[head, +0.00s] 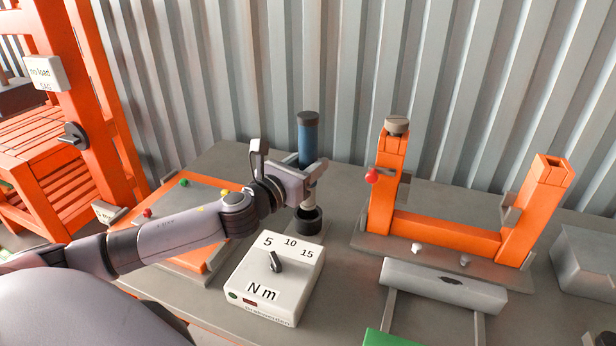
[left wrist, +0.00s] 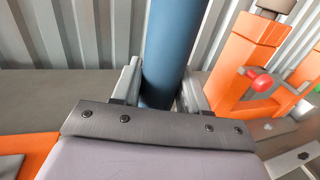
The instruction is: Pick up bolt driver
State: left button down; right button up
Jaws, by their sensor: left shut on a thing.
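The bolt driver (head: 308,140) stands upright near the corrugated wall, with a blue grip, a dark cap on top and a grey lower part. Its foot is at a black round holder (head: 305,220) on the table. My left gripper (head: 310,172) comes in from the left and is shut on the driver. In the left wrist view the blue grip (left wrist: 172,45) stands between the two fingers (left wrist: 160,90). The driver's lower end is not visible in the wrist view. My right gripper is in neither view.
A white torque box (head: 275,280) with a dial marked 5, 10, 15 stands in front of the holder. An orange frame (head: 445,232) with a red knob (head: 372,177) stands to the right. An orange panel (head: 190,255) lies under my left arm. An orange rack (head: 75,110) is at left.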

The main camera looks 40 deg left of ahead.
aim_at(308, 115)
pick_arm(q)
notch_tip(308, 115, up, 14)
jog(key=shift+f+p, duration=0.1)
jog(key=shift+p, duration=0.5)
dwell(0.5)
